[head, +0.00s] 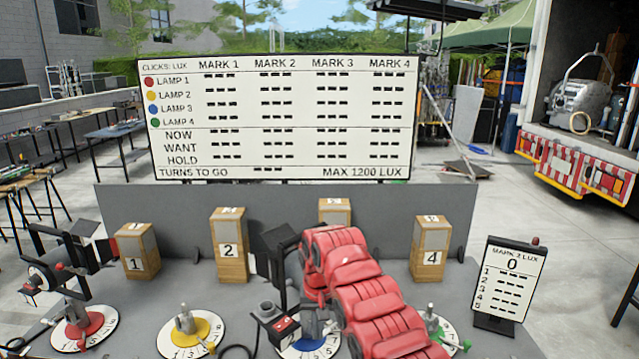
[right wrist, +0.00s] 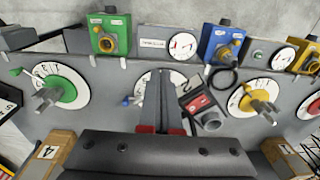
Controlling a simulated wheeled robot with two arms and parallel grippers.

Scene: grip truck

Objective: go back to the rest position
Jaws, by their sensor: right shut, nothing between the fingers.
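My right gripper (right wrist: 163,78) is shut and empty in the right wrist view. Its fingers point at the white dial with the blue lever (right wrist: 134,101) and cover its middle. In the head view my red right arm reaches in from the lower right, and its hand is low over the blue dial (head: 305,347), mostly hidden by the arm. I cannot tell whether the fingertips touch the dial. My left gripper is not in view.
The red dial (head: 77,330), yellow dial (head: 190,335) and partly hidden green dial (head: 444,327) stand along the bench. Wooden blocks (head: 229,250) stand behind. A black lamp (head: 276,252) is close beside my arm. A small sign (head: 507,278) stands at right; a scoreboard (head: 280,118) behind.

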